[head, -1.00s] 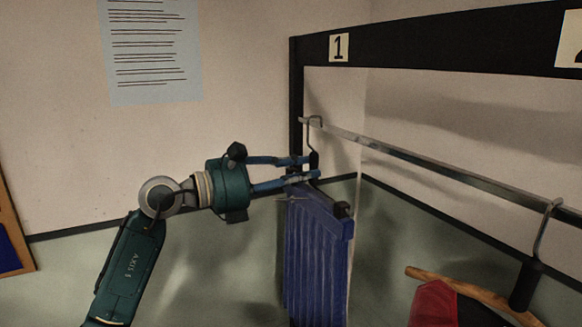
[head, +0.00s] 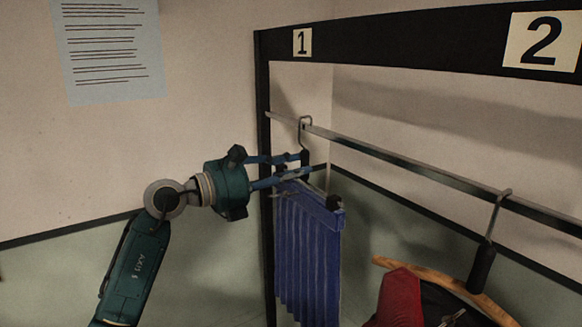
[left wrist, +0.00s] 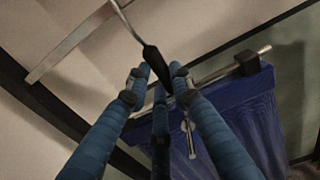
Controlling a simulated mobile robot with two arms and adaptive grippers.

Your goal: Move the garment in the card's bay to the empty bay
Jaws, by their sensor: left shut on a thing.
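A blue pleated garment (head: 308,250) hangs from a hanger with a black neck and metal hook in bay 1. It also shows in the left wrist view (left wrist: 235,115). My left gripper (head: 304,166) is shut on the hanger's black neck, just above the garment. In the left wrist view the fingers (left wrist: 160,80) close around this neck. The hook (head: 305,124) is at the rail; I cannot tell whether it rests on it. A red garment (head: 400,298) hangs on a wooden hanger (head: 440,283) under plate 2. My right gripper is out of view.
The metal rail (head: 410,163) runs right from the black post (head: 264,150). Number plates 1 (head: 302,42) and 2 (head: 541,41) sit on the black top beam (head: 420,45). A lined paper sheet (head: 108,50) is on the wall. Rail between the two hangers is free.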

